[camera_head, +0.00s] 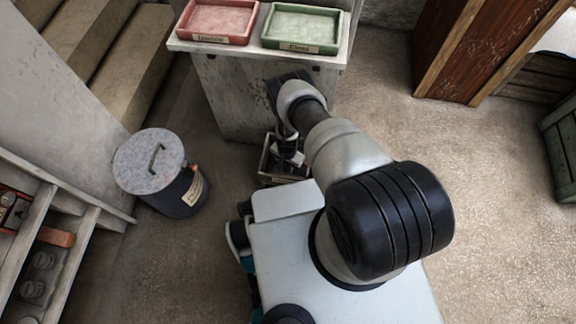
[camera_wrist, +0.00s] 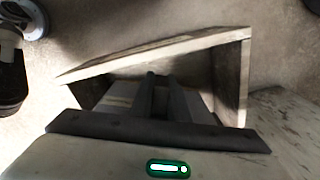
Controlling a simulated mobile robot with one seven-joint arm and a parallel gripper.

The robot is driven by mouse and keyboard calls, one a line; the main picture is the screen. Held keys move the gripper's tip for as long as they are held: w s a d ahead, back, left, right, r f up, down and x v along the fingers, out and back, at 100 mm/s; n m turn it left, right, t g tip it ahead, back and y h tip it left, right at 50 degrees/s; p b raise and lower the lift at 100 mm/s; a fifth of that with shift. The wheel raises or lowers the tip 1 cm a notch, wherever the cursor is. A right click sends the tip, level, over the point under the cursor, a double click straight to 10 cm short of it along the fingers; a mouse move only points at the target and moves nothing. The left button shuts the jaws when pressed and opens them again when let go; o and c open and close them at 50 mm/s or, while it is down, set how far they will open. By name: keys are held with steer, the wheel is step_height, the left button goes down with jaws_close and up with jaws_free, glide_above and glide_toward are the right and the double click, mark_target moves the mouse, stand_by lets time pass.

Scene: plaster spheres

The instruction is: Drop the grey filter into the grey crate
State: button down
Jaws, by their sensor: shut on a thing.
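The grey crate (camera_head: 264,162) stands on the floor at the foot of the pale cabinet. In the wrist view its weathered walls (camera_wrist: 230,85) surround an open top. My gripper (camera_head: 287,152) points down at the crate. In the wrist view the two dark fingers of my gripper (camera_wrist: 161,78) reach over the opening, close together with a narrow gap. The grey filter cannot be made out clearly; what is between the fingertips is mostly hidden. Pale shapes show inside the crate beside the fingers, too dark to name.
A red tray (camera_head: 217,22) and a green tray (camera_head: 301,27) sit on the cabinet top (camera_head: 256,52) behind my arm. A lidded dark bin (camera_head: 180,196) stands left of the crate. A shelf unit (camera_head: 60,235) is at far left.

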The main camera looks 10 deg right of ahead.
steer(key=shift+f, duration=0.25)
steer(key=shift+f, duration=0.2)
steer(key=c, duration=1.7)
jaws_free()
